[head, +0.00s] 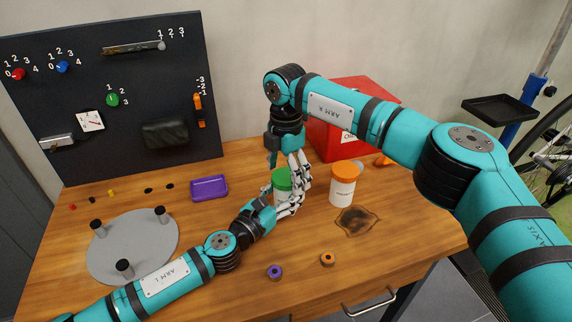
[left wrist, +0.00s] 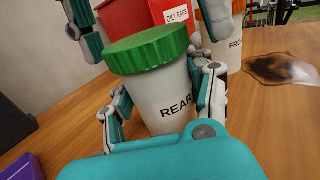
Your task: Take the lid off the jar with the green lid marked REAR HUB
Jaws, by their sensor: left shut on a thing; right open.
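The white jar marked REAR (left wrist: 165,95) stands upright on the table, the rest of its marking hidden. Its green lid (head: 281,179) is on it, and the lid also fills the middle of the left wrist view (left wrist: 150,48). My left gripper (head: 284,204) is shut on the jar's white body, one finger on each side below the lid. My right gripper (head: 287,165) points down from above and is open. Its fingers show at the left and right of the lid in the left wrist view (left wrist: 150,35); I cannot tell whether they touch it.
An orange-lidded jar (head: 343,184) stands close at right, beside a dark stain (head: 357,221). A red box (head: 335,130) is behind. A purple tray (head: 209,188), a grey three-post disc (head: 132,250) and two small spools (head: 274,272) (head: 327,259) are on the table.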

